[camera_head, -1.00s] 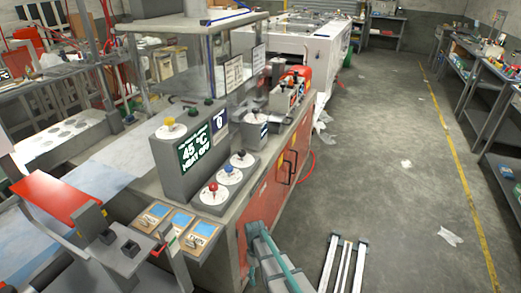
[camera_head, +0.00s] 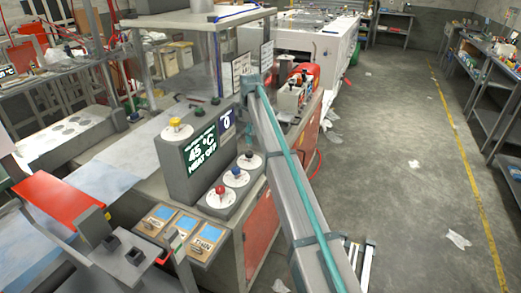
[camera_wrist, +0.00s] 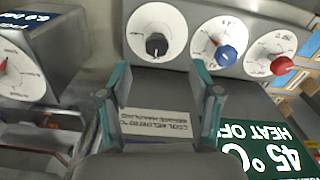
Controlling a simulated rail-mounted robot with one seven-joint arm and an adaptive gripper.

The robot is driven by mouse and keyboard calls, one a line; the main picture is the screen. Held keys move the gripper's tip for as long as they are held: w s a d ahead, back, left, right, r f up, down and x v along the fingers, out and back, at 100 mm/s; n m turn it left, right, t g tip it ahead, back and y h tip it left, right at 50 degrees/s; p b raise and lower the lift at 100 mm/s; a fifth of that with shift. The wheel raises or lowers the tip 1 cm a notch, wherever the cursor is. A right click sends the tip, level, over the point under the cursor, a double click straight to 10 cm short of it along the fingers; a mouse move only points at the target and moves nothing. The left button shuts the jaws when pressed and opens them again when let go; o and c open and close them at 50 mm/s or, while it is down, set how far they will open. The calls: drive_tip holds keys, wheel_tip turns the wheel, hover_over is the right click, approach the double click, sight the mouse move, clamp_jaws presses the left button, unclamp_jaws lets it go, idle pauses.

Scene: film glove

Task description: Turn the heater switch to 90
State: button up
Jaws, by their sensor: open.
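The grey control box (camera_head: 188,165) on the bench shows a green display (camera_head: 203,150) reading 45 °C HEAT OFF. A red knob (camera_head: 220,189), a blue knob (camera_head: 236,173) and a black knob (camera_head: 249,155) stand on white dials along its front; a yellow knob (camera_head: 175,122) is on top. I cannot tell which one is the heater switch. In the wrist view my gripper (camera_wrist: 160,68) is open and empty, its fingers apart. The black knob (camera_wrist: 156,44) lies just beyond the fingertips; the blue knob (camera_wrist: 227,56) and red knob (camera_wrist: 282,65) are to the right. The head view does not clearly show the gripper.
A small box with a dial (camera_wrist: 20,72) is at the left of the wrist view. Sample cards (camera_head: 180,226) lie at the bench's front corner, near a red panel (camera_head: 65,205). The floor aisle (camera_head: 400,170) at right is mostly clear.

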sight(249, 153)
drive_tip(key=f+p, duration=0.1)
drive_tip(key=f, duration=0.2)
drive_tip(key=f+p, duration=0.1)
drive_tip(key=f, duration=0.2)
drive_tip(key=a+f+p, duration=0.1)
drive_tip(key=f, duration=0.2)
drive_tip(key=shift+w, duration=0.4)
drive_tip(key=c, duration=1.1)
drive_tip(key=shift+c, duration=0.2)
